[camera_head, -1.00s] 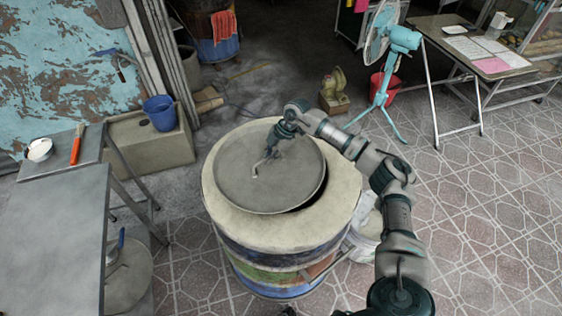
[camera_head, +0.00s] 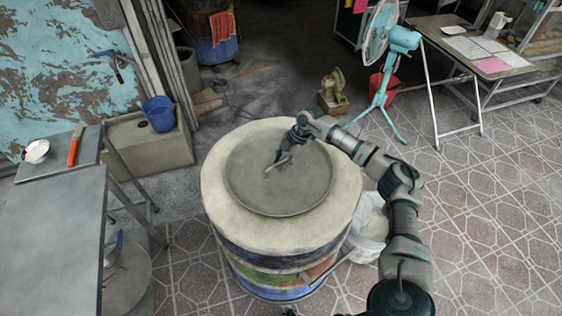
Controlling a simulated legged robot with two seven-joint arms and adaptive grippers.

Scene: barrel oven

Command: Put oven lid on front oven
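The oven lid (camera_head: 262,190) is a round, flat grey disc with a bent metal handle (camera_head: 271,167) on top. It lies level and about centred on the top of the front oven (camera_head: 229,205), a barrel with a wide pale rim and painted sides. No dark opening shows around the lid. My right gripper (camera_head: 283,156) reaches in from the right and is at the handle, seemingly shut on it; its fingertips are small and partly hidden. My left gripper is not in view.
A grey metal table (camera_head: 55,235) stands at the left, with a blue bucket (camera_head: 159,113) behind it. A white bucket (camera_head: 369,228) is close to the oven's right side. A blue fan (camera_head: 381,102) stands behind. Tiled floor at the right is open.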

